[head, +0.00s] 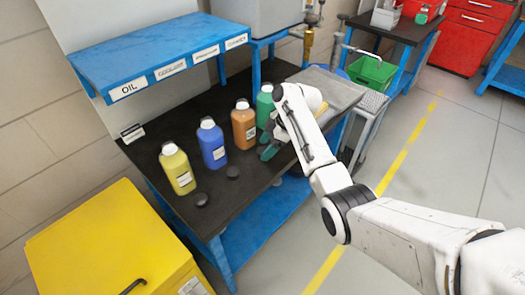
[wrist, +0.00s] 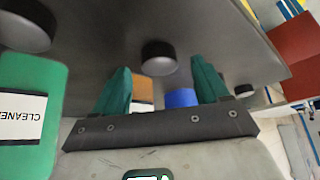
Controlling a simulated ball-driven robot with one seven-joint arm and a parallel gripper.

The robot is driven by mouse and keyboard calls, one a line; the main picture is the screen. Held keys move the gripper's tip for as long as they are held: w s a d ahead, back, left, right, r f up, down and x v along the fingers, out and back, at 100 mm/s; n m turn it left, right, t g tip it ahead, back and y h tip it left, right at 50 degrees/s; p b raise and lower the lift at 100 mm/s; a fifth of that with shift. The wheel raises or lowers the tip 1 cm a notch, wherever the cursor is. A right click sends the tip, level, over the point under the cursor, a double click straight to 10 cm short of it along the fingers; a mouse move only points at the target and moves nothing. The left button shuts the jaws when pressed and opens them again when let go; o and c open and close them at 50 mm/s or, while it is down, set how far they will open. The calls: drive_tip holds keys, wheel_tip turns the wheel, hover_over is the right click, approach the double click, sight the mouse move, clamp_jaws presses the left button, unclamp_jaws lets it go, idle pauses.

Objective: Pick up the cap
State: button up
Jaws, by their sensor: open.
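Several black round caps lie on the dark bench top. In the wrist view one cap (wrist: 158,58) shows between and just beyond my fingertips, not gripped. Another cap (wrist: 26,27) is at the upper left, cut by the frame edge, and a smaller one (wrist: 244,90) is to the right of my fingers. In the head view two caps (head: 201,199) and (head: 233,172) lie in front of the yellow and blue bottles. My gripper (head: 267,152), with teal fingers, is open and low over the bench near the orange bottle. My arm hides part of the bench there.
A yellow bottle (head: 178,169), blue bottle (head: 212,144), orange bottle (head: 243,127) and green bottle (head: 264,106) stand in a row behind the caps. The green cleaner bottle (wrist: 28,115) is close left of my gripper in the wrist view. A blue labelled shelf (head: 150,52) overhangs the back.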

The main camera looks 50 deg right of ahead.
drive_tip(key=shift+w+a+f, duration=0.2)
drive_tip(key=shift+f, duration=0.35)
drive_tip(key=shift+c, duration=0.5)
drive_tip(key=c, duration=1)
drive_tip(key=shift+r, duration=0.1)
